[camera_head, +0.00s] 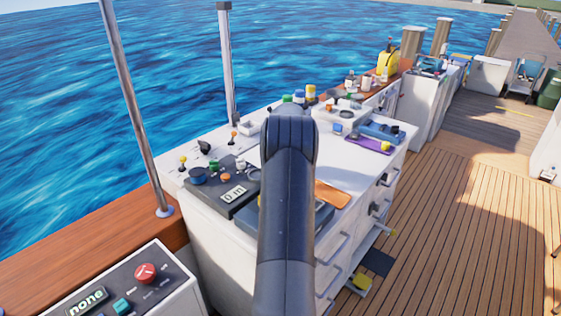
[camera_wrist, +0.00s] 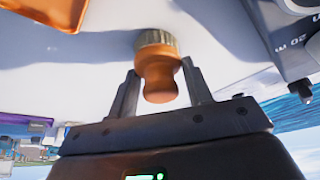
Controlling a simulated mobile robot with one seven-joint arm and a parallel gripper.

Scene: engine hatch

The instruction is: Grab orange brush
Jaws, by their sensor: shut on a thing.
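The orange brush (camera_wrist: 157,62) shows in the wrist view, with a rounded orange handle and a band of tan bristles at its far end. My gripper (camera_wrist: 160,75) has one finger on each side of the handle and is shut on it. The bristles point toward the white counter surface (camera_wrist: 105,50); I cannot tell whether they touch it. In the head view my dark arm covers the middle of the counter, so the brush and my gripper are hidden there.
An orange tray (camera_head: 331,193) lies right of my arm, and a purple tray (camera_head: 370,145) lies farther back. A dark control box (camera_head: 235,192) stands to the left. Several bottles and small items crowd the counter's back. The wooden deck (camera_head: 470,220) at right is mostly clear.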

